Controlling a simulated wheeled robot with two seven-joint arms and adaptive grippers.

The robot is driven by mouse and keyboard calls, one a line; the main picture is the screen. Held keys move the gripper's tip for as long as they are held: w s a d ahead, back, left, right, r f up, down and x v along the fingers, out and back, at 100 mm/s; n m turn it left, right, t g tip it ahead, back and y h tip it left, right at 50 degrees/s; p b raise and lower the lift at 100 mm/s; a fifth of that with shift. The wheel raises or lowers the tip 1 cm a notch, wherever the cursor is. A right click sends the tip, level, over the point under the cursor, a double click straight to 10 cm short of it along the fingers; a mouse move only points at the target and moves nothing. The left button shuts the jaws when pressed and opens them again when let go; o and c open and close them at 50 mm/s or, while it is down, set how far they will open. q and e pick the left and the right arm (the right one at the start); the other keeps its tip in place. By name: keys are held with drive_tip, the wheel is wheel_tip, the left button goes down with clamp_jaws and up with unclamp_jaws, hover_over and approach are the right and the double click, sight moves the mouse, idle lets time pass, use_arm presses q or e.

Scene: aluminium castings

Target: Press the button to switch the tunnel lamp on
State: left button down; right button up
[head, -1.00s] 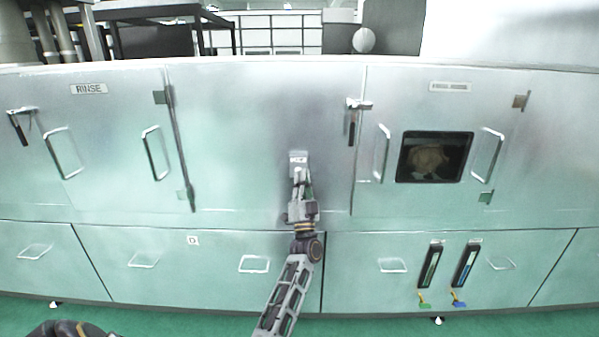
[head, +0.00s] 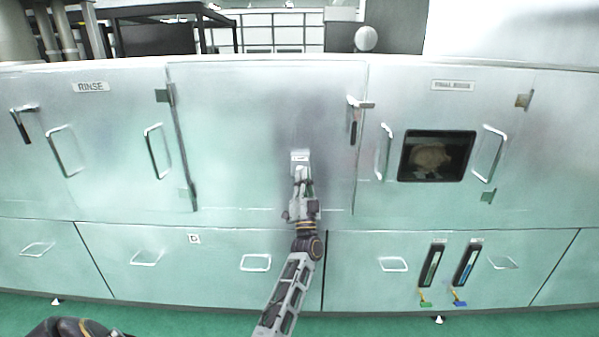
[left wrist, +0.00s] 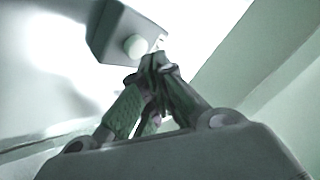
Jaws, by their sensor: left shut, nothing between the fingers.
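A small pale box (head: 300,156) is fixed to the middle panel of the steel washer. In the left wrist view the box (left wrist: 104,34) is grey and carries a round whitish button (left wrist: 136,47). My left gripper (head: 300,173) is just below the box in the head view. In the left wrist view its closed fingertips (left wrist: 154,66) are beside the button's lower right; contact cannot be told. The fingers hold nothing. A dark window (head: 437,156) on the right door shows a pale brownish shape inside. My right gripper is not in view.
Doors with bar handles (head: 157,151) and latches flank the middle panel. Lower panels with handles (head: 255,263) run below. Two upright gauges (head: 432,265) with green and blue levers are at the lower right. Green floor (head: 210,318) runs along the front.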

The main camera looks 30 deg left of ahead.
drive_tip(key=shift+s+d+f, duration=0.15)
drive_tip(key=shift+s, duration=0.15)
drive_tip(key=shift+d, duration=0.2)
use_arm(q)
drive_tip(key=shift+w+a, duration=0.25)
drive_tip(key=shift+w, duration=0.1)
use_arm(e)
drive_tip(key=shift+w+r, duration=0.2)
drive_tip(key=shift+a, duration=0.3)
use_arm(q)
drive_tip(key=shift+w+a, duration=0.1)
drive_tip(key=shift+w, duration=0.15)
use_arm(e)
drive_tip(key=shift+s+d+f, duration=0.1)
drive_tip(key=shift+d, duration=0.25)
use_arm(q)
drive_tip(key=shift+s, duration=0.1)
drive_tip(key=shift+s+d+p, duration=0.35)
drive_tip(key=shift+s+p, duration=0.2)
drive_tip(key=shift+p, duration=0.1)
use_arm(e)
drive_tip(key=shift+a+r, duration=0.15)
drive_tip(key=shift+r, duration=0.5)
